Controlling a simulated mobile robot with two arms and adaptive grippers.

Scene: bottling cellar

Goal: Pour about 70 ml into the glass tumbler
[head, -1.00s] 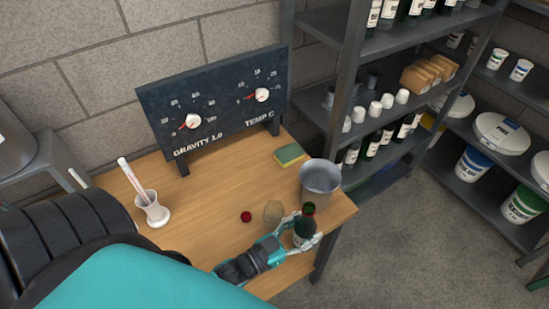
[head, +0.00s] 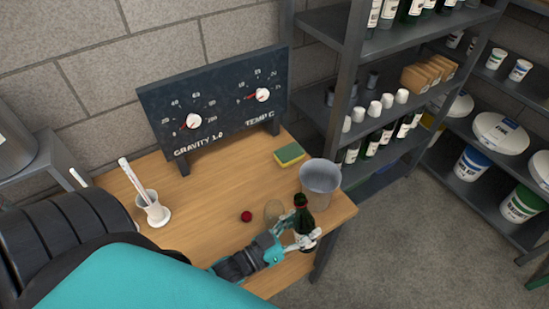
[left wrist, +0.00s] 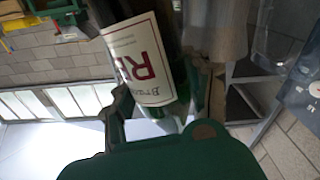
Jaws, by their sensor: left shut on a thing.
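My left gripper (head: 300,241) is shut on a dark green bottle (head: 304,223), above the right front part of the wooden table. The bottle is tilted slightly, its neck toward the back left. In the left wrist view its white label (left wrist: 143,57) with red letters fills the upper middle. The clear glass tumbler (head: 273,211) stands on the table just left of the bottle and is hard to make out. Its contents cannot be told, and no stream of liquid shows. My right gripper is not in view.
A grey bucket (head: 320,183) stands close behind the bottle. A small red ball-like thing (head: 246,216) lies left of the tumbler. Shelves (head: 357,60) rise at the right.

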